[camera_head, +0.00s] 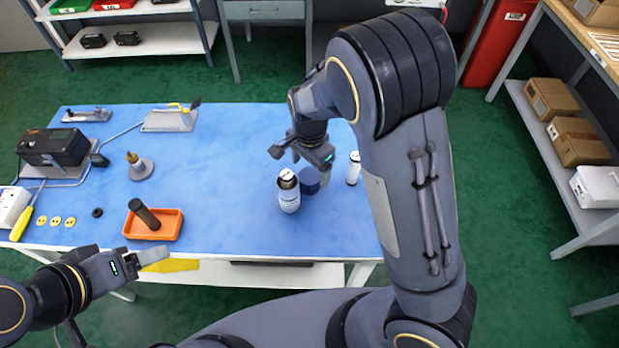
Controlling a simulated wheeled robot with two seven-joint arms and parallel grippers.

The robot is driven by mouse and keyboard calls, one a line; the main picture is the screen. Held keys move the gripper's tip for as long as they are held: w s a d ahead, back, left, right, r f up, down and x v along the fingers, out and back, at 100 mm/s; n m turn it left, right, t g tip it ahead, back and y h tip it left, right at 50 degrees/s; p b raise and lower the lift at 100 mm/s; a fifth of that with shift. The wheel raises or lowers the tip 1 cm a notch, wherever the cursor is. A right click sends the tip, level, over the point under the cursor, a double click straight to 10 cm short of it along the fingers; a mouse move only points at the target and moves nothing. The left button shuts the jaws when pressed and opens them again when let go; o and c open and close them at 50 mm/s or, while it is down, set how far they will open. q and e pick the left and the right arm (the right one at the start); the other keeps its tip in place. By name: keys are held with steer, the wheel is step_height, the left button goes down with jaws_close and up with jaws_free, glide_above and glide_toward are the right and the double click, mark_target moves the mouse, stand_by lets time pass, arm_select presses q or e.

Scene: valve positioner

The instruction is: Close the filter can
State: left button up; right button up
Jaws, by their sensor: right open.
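A white and blue can (289,197) stands upright on the blue table, with a dark opening at its top. A dark blue round piece (308,182), which looks like a lid or cup, is just to its right; I cannot tell whether they touch. My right gripper (299,168) is open above these two, pointing down, with one finger beside the blue piece. It does not visibly hold anything. My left gripper (154,256) is at the table's front edge, well left of the can. Its fingers look close together, but their gap is not clear.
A white bottle (353,168) stands right of the blue piece, close to my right arm. An orange tray (168,224) with a dark cylinder lies front left. The table's (225,160) middle is clear.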

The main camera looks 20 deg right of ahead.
mark_target(310, 176)
steer(key=f, duration=0.4)
steer(key=shift+w+f, duration=0.2)
steer(key=shift+f, duration=0.2)
steer(key=c, duration=1.1)
